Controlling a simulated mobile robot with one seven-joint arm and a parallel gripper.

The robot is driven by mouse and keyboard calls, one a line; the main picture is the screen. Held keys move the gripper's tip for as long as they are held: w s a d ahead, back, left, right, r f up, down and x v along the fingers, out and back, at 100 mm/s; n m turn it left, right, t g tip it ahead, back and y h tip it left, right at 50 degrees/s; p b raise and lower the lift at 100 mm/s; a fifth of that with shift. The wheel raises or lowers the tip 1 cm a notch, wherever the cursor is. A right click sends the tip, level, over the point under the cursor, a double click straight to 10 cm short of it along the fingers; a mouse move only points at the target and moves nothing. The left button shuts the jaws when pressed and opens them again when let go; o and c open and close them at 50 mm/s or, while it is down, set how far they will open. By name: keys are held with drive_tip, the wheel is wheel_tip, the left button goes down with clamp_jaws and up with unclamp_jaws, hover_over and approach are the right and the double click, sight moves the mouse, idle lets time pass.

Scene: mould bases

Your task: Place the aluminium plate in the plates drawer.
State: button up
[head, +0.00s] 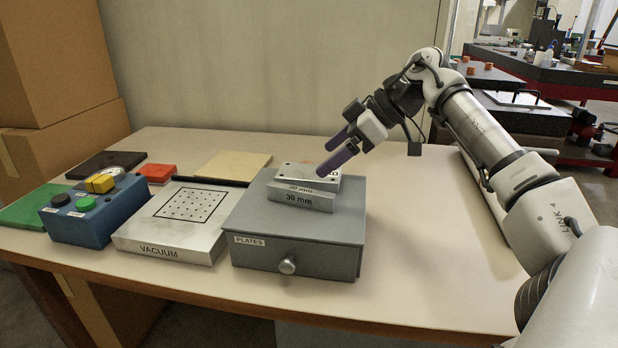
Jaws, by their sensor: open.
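The grey drawer box labelled PLATES (300,250) stands on the table, its drawer closed, with a round knob (287,265) in front. A stack of silver metal blocks marked 30 mm (300,198) sits on its lid. The topmost silver piece (300,176) has small dark holes; it may be the aluminium plate, but I cannot tell for sure. My gripper (326,158) is open, its two purple fingers pointing down-left just above the stack's right part. I see nothing between the fingers; contact with the top piece cannot be judged.
Left of the drawer box are a silver VACUUM block (170,245) and a blue control box (95,212) with buttons. Green (30,208), black (105,163), red (156,172) and beige (233,165) plates lie around them. The table's right side (430,240) is clear.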

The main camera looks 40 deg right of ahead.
sight(308, 171)
drive_tip(key=x, duration=0.5)
drive_tip(key=shift+c, duration=0.4)
drive_tip(key=c, duration=1.2)
drive_tip(key=shift+c, duration=1.3)
drive_tip(key=shift+r, duration=0.15)
